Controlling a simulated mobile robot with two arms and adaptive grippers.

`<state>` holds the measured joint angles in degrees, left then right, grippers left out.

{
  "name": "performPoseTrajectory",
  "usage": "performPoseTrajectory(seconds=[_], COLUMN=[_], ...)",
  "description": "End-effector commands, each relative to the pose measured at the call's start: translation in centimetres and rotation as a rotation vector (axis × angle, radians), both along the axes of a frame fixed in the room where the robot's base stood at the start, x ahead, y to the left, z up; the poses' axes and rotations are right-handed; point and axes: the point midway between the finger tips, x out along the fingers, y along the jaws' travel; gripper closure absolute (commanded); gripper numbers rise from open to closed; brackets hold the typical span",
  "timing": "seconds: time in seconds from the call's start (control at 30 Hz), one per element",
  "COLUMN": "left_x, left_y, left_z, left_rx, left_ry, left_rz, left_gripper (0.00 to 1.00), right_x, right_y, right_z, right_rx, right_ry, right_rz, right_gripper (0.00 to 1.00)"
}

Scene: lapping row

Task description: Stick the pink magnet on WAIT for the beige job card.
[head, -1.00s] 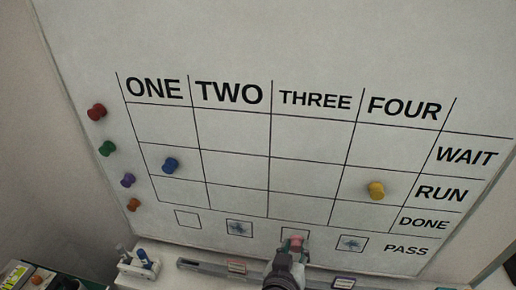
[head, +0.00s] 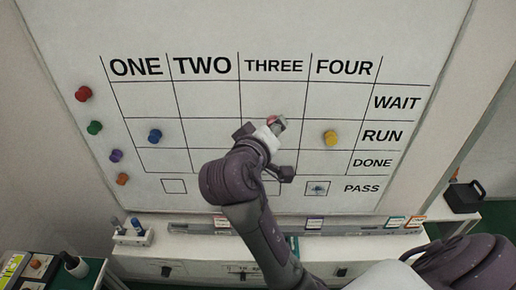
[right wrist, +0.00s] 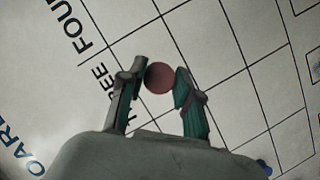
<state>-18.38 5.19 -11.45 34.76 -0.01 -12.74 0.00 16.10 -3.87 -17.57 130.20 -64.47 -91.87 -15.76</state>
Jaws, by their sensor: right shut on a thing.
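The pink magnet (head: 272,120) is a small round knob between the fingertips of my right gripper (head: 277,124). In the right wrist view the magnet (right wrist: 160,78) sits between the two green-padded fingers of the gripper (right wrist: 162,80), which are shut on it. The gripper is in front of column THREE, near the line between WAIT and RUN; whether the magnet touches the board cannot be told. The whiteboard (head: 220,30) has columns ONE to FOUR and rows WAIT, RUN, DONE, PASS. Small cards (head: 314,223) sit on the rail below; I cannot make out which is beige. My left gripper is not in view.
A blue magnet (head: 154,136) is in ONE, RUN; a yellow magnet (head: 330,138) is in FOUR, RUN. Red (head: 83,94), green (head: 94,128), purple (head: 116,156) and orange (head: 122,179) magnets line the left side. The WAIT row looks free of magnets. My right arm hides part of the lower grid.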

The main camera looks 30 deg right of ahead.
Motion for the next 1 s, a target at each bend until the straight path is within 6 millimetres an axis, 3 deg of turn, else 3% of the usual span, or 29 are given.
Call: performPoseTrajectory(seconds=[0.1,0.27,0.7,1.0], left_x=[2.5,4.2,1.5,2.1], left_y=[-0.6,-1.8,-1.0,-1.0], left_z=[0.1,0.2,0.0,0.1], left_rx=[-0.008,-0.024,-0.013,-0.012], left_ry=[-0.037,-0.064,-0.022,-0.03], left_rz=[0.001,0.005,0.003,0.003], left_gripper=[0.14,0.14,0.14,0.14], right_x=[0.4,1.3,4.0,5.8], right_y=[-0.3,-0.8,-2.4,-3.5], right_z=[0.0,0.0,0.0,0.0], right_rx=[-0.003,-0.004,-0.002,-0.001], right_ry=[0.002,0.001,0.001,0.002], right_rz=[-0.001,0.0,0.001,-0.001], right_gripper=[1.0,1.0,1.0,1.0])
